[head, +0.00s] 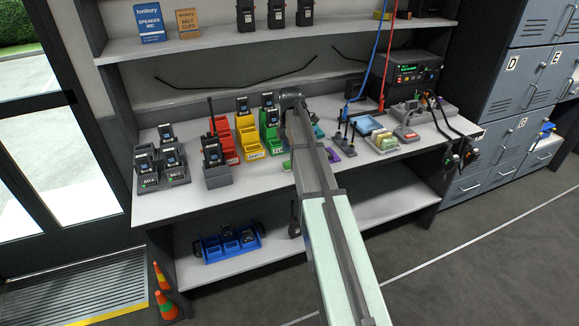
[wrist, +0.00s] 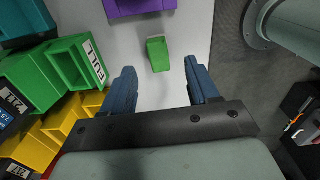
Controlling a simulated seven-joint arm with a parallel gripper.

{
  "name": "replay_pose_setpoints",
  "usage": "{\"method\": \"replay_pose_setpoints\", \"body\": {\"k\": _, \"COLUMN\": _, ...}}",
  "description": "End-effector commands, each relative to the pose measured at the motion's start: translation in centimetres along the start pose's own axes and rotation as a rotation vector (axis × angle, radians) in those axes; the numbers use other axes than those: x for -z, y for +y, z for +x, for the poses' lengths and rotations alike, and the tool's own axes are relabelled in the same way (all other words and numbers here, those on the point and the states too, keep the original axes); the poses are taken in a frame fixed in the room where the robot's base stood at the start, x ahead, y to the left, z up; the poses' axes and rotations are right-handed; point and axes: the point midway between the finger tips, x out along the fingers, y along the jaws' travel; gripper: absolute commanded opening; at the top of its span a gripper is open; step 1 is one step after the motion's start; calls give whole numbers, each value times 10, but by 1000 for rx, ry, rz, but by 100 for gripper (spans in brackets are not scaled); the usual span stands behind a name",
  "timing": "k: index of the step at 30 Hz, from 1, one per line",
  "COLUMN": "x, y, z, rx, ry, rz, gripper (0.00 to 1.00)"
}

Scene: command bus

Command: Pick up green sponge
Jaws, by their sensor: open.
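The green sponge (wrist: 157,53) is a small green block lying on the white counter in the wrist view, ahead of my gripper and between the lines of its two fingers. My gripper (wrist: 159,67) is open, with its blue fingers spread apart and nothing held between them. In the head view a small green piece (head: 287,165), apparently the sponge, shows near the counter's front edge, just left of my arm. My gripper is hidden behind my arm in the head view.
A green bin (wrist: 76,62) and yellow bins (wrist: 63,118) stand close on the left in the wrist view. A purple object (wrist: 137,7) lies beyond the sponge. The counter's edge and dark floor (wrist: 231,70) are to the right. Radios (head: 212,150) stand farther left.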

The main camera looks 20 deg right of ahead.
Motion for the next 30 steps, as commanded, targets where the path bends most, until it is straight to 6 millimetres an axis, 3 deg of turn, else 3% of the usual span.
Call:
{"method": "replay_pose_setpoints", "body": {"k": 8, "x": 0, "y": 0, "z": 12, "rx": 2, "ry": 0, "rz": 0, "gripper": 60}}
{"method": "replay_pose_setpoints", "body": {"k": 18, "x": 2, "y": 2, "z": 52, "rx": 1, "ry": 0, "rz": 1, "gripper": 60}}
{"method": "replay_pose_setpoints", "body": {"k": 26, "x": 2, "y": 2, "z": 55, "rx": 0, "ry": 0, "rz": 1, "gripper": 60}}
{"method": "replay_pose_setpoints", "body": {"k": 30, "x": 2, "y": 2, "z": 55, "rx": 0, "ry": 0, "rz": 1, "gripper": 48}}
